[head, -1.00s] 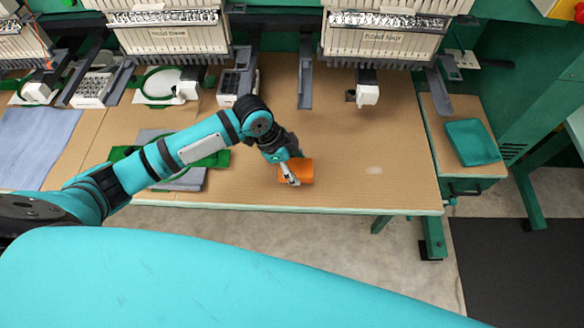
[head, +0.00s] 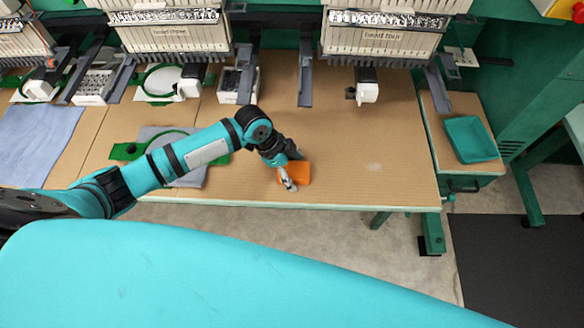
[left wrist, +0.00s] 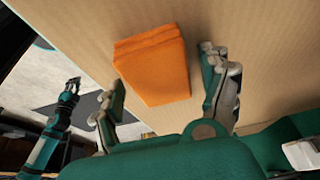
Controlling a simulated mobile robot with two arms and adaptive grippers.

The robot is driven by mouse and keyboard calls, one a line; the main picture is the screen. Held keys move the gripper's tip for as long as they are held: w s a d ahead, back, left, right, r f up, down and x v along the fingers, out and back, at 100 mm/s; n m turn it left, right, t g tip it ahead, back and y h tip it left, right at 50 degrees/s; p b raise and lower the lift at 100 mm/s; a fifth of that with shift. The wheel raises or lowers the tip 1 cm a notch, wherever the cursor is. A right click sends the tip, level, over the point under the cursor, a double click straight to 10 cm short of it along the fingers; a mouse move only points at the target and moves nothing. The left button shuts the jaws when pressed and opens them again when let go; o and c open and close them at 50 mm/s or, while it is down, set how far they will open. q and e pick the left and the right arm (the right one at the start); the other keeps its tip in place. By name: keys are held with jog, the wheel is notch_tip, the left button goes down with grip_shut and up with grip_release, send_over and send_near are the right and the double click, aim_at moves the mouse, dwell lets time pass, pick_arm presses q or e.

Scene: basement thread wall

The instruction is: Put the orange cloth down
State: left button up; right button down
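The orange cloth (head: 299,173) is a small folded pad on the brown tabletop, near the front edge. In the left wrist view the folded cloth (left wrist: 152,66) lies flat between my left fingers, with bare table visible on both sides of it. My left gripper (head: 287,179) is at the cloth's left side in the head view. Its fingers (left wrist: 163,68) are spread wide, with a gap to the cloth on each side. My right gripper (left wrist: 72,86) shows small at the left of the left wrist view, away from the cloth; its fingers are too small to judge.
Embroidery heads (head: 375,35) hang over the table's back. A green hoop with grey fabric (head: 190,179) lies left of the cloth, and blue fabric (head: 38,140) lies farther left. The tabletop right of the cloth is clear.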

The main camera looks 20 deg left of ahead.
pick_arm(q)
jog(key=shift+r, duration=0.15)
jog(key=b+v, duration=0.1)
jog(key=v, duration=1.1)
